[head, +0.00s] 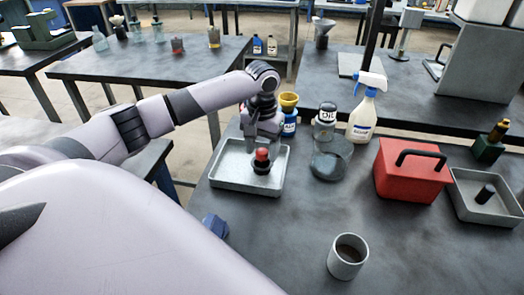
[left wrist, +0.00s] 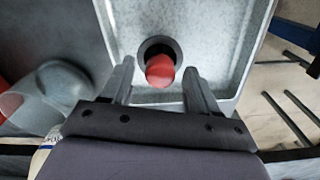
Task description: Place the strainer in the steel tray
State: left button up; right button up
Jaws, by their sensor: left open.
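A pale steel tray (head: 222,181) stands on the dark table in the middle of the head view, and it also shows in the left wrist view (left wrist: 226,40). A small dark round piece with a red knob (head: 262,156) stands upright in it; this may be the strainer, but its shape does not make that certain. The left wrist view shows the red knob (left wrist: 160,71) from above, with a dark round base. My left gripper (head: 264,143) is open over the tray, its fingers on either side of the knob with gaps. My right gripper is not in view.
A yellow funnel (head: 289,100), a blue-labelled bottle (head: 289,124), an oil jar (head: 325,121) and a spray bottle (head: 361,120) stand behind. A red box (head: 408,174) and another tray (head: 480,205) are right. A grey cup (head: 347,258) stands in front, with bare table around it.

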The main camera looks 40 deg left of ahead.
aim_at(262, 150)
pick_arm(q)
notch_tip(262, 150, up, 11)
dwell(0.3)
dwell(0.5)
